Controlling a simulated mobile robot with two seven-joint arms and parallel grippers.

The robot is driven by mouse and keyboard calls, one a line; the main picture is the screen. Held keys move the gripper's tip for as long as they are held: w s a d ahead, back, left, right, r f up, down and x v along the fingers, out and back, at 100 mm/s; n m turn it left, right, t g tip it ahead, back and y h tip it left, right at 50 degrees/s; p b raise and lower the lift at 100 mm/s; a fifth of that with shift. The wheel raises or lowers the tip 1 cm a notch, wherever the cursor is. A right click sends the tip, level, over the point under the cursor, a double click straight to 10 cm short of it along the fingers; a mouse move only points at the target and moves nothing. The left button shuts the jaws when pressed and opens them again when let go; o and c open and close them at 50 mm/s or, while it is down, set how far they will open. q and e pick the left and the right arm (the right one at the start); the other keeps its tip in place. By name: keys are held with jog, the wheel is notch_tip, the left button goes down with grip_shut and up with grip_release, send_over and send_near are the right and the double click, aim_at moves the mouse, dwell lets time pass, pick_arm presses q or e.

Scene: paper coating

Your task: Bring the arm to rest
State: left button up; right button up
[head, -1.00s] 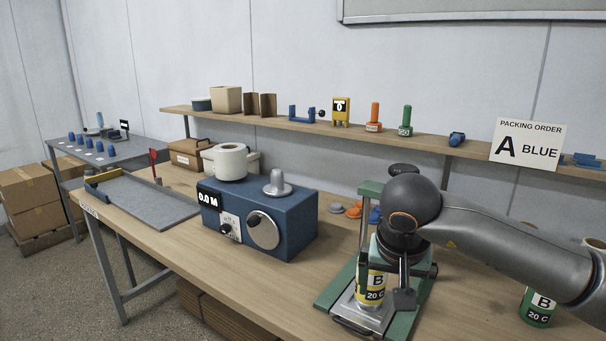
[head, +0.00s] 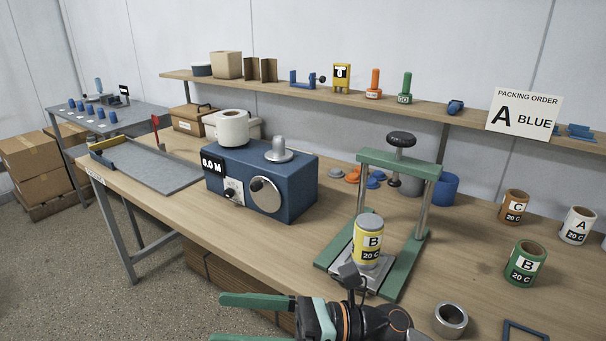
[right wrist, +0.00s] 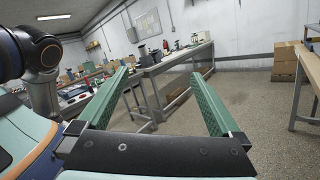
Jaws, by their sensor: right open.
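My right gripper (head: 240,318) is at the bottom of the head view, in front of the bench's front edge. Its green fingers are spread and empty, pointing left. The right wrist view also shows the open fingers (right wrist: 160,100) with only the room beyond them. The green press (head: 400,165) stands on the bench behind my gripper and apart from it. A yellow can marked B (head: 369,243) stands upright on the press's base plate. My left gripper is not in view.
The bench holds a blue machine (head: 270,180) with a white roll, a grey tray (head: 150,170) and several labelled rolls, including a green one (head: 525,263). A metal ring (head: 450,320) lies near the front edge. Open floor (head: 90,270) lies to the left.

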jog(key=w+d+f+m+t+h+p, duration=0.1)
jog(key=w+d+f+m+t+h, duration=0.4)
jog(key=m, duration=0.6)
jog(key=d+f+m+t+h, duration=0.1)
jog(key=d+f+m+t, duration=0.25)
jog(key=m+t, duration=0.55)
jog(key=w+d+f+m+t+h+p, duration=0.1)
jog(key=w+d+f+m+t+h, duration=0.3)
jog(key=m, duration=0.9)
jog(key=s+d+f+m+g+h, duration=0.2)
jog(key=s+d+f+m, duration=0.2)
jog(key=s+f+m, duration=0.1)
jog(key=s+d+f+m+g+h, duration=0.3)
jog(key=s+d+f+m, duration=0.1)
jog(key=s+f, duration=0.3)
jog(key=s+d+f+m+g+h+p, duration=0.1)
jog(key=s+d+f+m+g+h, duration=0.1)
jog(key=f, duration=0.8)
jog(key=s+d+m+h, duration=0.1)
jog(key=s+d+m, duration=0.1)
jog(key=s+m, duration=0.1)
jog(key=shift+s+d+m, duration=0.35)
jog(key=shift+s+m, duration=0.05)
jog(key=shift+m, duration=0.5)
